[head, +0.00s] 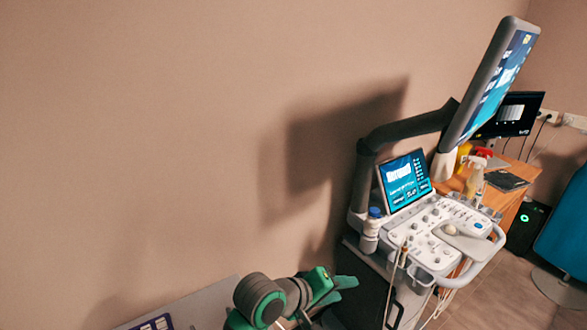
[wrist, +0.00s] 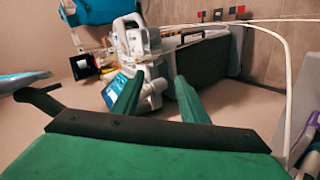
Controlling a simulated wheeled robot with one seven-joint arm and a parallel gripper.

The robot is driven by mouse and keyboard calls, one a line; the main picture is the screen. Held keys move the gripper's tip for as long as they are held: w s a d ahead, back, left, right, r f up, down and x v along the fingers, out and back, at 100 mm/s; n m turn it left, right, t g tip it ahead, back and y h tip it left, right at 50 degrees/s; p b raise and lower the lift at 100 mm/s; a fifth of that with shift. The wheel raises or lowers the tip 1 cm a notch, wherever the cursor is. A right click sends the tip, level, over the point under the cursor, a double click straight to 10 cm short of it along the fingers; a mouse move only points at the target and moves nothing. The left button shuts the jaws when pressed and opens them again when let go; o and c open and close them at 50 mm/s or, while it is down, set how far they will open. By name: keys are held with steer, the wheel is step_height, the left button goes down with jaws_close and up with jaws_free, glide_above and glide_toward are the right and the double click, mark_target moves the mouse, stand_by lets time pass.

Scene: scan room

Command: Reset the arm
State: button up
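My arm (head: 262,300), grey and green, shows at the bottom of the head view, in front of the bare wall. My gripper (head: 343,285) is at its right end, left of the ultrasound machine's control panel (head: 440,235). In the wrist view the two green fingers of my gripper (wrist: 160,77) stand apart with nothing held between them. The view past the fingers is turned, with the ultrasound machine (wrist: 135,38) beyond them. Much of my arm is below the head view's edge.
The machine's touch screen (head: 404,181) and large monitor (head: 490,85) rise at the right. A wooden desk (head: 510,205) behind them holds a spray bottle (head: 475,178) and a black monitor (head: 510,115). A grey surface (head: 205,305) lies at the lower left. Cables hang beside the control panel.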

steer(key=d+n+t+h, duration=0.2)
steer(key=d+n+t, duration=0.1)
steer(key=d+t, duration=0.35)
steer(key=s+a+f+n+t+y, duration=0.1)
steer(key=s+a+f+t+y, duration=0.1)
steer(key=s+a+f+y, duration=0.4)
steer(key=s+a+f+n+t+y, duration=0.1)
steer(key=s+a+f+n+y, duration=0.15)
steer(key=s+f, duration=0.65)
steer(key=s+a+m, duration=0.3)
steer(key=s, duration=0.4)
steer(key=s+a+m+y, duration=0.1)
steer(key=s+a+m, duration=0.2)
steer(key=s, duration=0.5)
steer(key=s+a+f+m+y, duration=0.1)
steer(key=s+a+m, duration=0.2)
steer(key=s, duration=0.5)
steer(key=shift+s+m+g, duration=0.2)
steer(key=shift+m+g, duration=0.15)
steer(key=shift+m, duration=0.3)
steer(key=shift+f+y, duration=0.1)
steer(key=shift+y, duration=0.15)
